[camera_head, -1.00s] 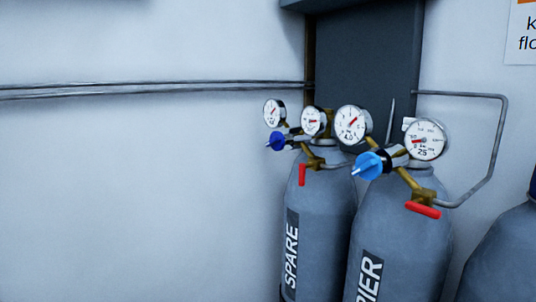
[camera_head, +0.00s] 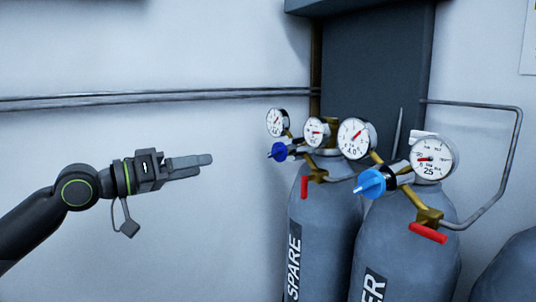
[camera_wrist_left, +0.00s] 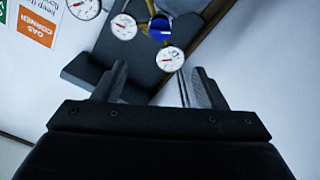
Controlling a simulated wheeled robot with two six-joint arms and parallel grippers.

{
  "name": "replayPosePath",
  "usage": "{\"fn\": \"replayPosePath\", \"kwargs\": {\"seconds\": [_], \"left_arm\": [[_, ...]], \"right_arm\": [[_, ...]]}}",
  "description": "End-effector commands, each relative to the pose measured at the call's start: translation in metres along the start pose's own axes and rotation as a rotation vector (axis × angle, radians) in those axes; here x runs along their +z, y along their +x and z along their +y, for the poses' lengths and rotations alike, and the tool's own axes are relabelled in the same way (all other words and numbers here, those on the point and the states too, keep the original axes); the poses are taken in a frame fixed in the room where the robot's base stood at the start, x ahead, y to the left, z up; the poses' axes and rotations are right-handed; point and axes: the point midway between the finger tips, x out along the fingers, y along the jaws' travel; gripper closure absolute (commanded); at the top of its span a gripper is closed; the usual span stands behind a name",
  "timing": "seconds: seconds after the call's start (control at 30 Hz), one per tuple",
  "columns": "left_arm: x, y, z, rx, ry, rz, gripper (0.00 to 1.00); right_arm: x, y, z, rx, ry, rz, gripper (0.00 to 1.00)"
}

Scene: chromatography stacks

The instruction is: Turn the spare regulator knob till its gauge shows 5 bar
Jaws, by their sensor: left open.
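The spare cylinder (camera_head: 312,230) is grey and marked SPARE. Its dark blue regulator knob (camera_head: 279,151) faces left, below a small white gauge (camera_head: 277,122); a second gauge (camera_head: 316,132) sits to the right. The gauge digits are too small to read surely. In the left wrist view the blue knob (camera_wrist_left: 160,28) shows beyond the fingers, among several gauges. My left gripper (camera_head: 207,166) is open and empty, left of the knob and apart from it. My right gripper is not in view.
The neighbouring cylinder (camera_head: 412,245) has a light blue knob (camera_head: 370,183), larger gauges (camera_head: 433,159) and a red handle (camera_head: 428,232). A red handle (camera_head: 304,187) hangs on the spare cylinder. Pipes (camera_head: 150,97) run along the wall. Room left of the knob is free.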

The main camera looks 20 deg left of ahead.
Motion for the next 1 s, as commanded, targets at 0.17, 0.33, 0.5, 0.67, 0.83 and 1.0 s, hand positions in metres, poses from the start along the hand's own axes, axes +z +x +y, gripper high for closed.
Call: {"fn": "replayPosePath", "kwargs": {"seconds": [0.17, 0.33, 0.5, 0.67, 0.83, 1.0], "left_arm": [[-0.002, 0.006, 0.003, 0.007, -0.001, 0.0, 0.35], [-0.002, 0.018, 0.003, 0.01, -0.003, 0.001, 0.35], [-0.002, 0.033, 0.003, 0.007, -0.004, 0.001, 0.35], [-0.003, 0.049, 0.002, 0.007, -0.004, 0.002, 0.35], [-0.002, 0.067, 0.003, 0.006, -0.005, 0.001, 0.35], [-0.002, 0.086, 0.003, 0.006, -0.005, 0.001, 0.35]], "right_arm": [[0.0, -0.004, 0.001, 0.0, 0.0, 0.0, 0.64], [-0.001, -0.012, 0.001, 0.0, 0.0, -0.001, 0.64], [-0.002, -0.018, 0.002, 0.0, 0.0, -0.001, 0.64], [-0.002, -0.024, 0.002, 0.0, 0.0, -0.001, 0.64], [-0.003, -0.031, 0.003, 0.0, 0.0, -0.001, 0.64], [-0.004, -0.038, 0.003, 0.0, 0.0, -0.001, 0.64]]}}
